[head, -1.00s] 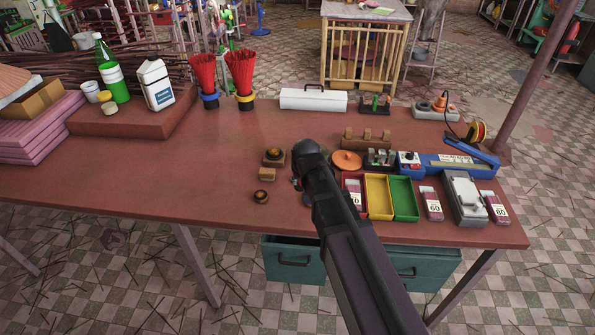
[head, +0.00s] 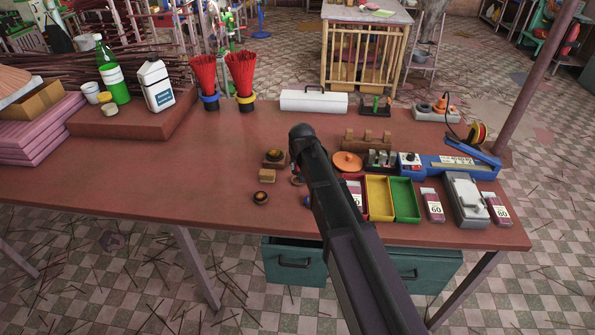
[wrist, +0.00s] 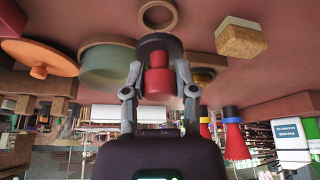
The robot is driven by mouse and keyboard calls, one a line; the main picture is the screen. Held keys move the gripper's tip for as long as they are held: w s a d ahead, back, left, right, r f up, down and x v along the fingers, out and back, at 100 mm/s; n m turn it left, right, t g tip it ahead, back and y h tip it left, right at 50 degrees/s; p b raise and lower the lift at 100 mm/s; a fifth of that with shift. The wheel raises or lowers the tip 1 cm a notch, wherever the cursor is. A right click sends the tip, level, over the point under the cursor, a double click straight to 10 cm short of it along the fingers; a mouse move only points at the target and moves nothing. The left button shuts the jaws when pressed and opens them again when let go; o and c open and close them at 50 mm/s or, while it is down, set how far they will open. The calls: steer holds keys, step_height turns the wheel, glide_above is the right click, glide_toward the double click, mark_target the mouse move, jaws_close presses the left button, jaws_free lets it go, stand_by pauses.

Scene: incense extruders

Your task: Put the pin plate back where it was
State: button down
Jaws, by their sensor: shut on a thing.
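In the wrist view my gripper (wrist: 159,75) is shut on a red stepped knob (wrist: 158,82) joined to a dark round disc (wrist: 160,43), which I take to be the pin plate. One finger presses on each side of the red part. The pins themselves cannot be made out. In the head view my dark arm hides the gripper and the plate. In the wrist view a grey-green round dish (wrist: 104,66) lies left of the held plate, and a tan ring (wrist: 158,14) lies on the table beyond it.
An orange disc (head: 347,161) sits right of my arm, near red, yellow (head: 379,199) and green (head: 405,200) trays. Small dark brass-topped pieces (head: 261,198) and a tan block (head: 267,174) lie left of my arm. The table's left middle (head: 150,180) is clear.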

mark_target(297, 172)
steer(key=shift+w, duration=0.4)
steer(key=shift+w+a+f+b, duration=0.1)
steer(key=shift+w+f+b, duration=0.1)
steer(key=shift+f+b, duration=1.6)
steer(key=shift+f, duration=0.05)
steer(key=shift+f+b, duration=0.6)
steer(key=shift+c, duration=2)
jaws_free()
steer(key=shift+r, duration=0.25)
